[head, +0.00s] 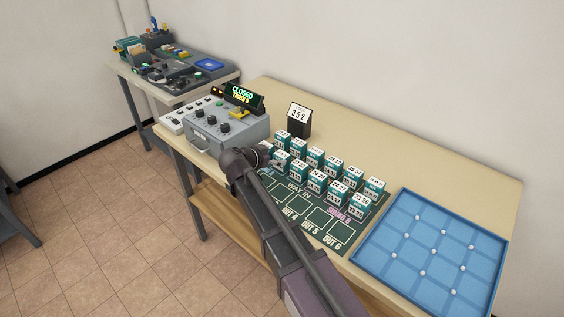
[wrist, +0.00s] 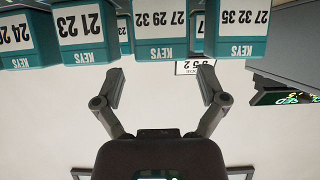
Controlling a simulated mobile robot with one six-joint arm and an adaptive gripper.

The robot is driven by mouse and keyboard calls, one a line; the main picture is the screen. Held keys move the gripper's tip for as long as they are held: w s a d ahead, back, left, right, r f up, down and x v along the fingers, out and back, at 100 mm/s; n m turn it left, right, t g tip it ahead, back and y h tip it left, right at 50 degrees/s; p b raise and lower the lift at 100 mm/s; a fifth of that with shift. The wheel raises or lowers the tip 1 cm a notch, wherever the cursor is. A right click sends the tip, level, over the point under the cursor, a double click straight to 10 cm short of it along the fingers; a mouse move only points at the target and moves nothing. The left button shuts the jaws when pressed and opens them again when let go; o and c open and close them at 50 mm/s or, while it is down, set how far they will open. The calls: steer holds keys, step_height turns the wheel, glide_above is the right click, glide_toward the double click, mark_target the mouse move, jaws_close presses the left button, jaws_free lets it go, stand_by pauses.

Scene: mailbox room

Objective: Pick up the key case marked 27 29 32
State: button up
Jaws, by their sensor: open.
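The key case (wrist: 160,38) marked 27 29 32 is teal with a white label. It shows upside down at the top middle of the wrist view. My gripper (wrist: 162,85) is open, its fingers spread to either side of the case's line. The fingertips point towards it, and nothing is held between them. In the head view my gripper (head: 270,160) is at the left end of the rows of cases. The labels there are too small to read surely, and my arm hides part of that end.
Cases marked 21 23 (wrist: 85,35) and 27 32 35 (wrist: 238,30) stand on either side. A grey control box (head: 228,130) is left of the rows. A card stand reading 352 (head: 299,118) is behind. A blue tray (head: 372,262) lies at the right.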

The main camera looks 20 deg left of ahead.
mark_target(279, 156)
steer(key=shift+b+x, duration=0.9)
steer(key=shift+x, duration=1.35)
steer(key=shift+a, duration=0.1)
steer(key=c, duration=1)
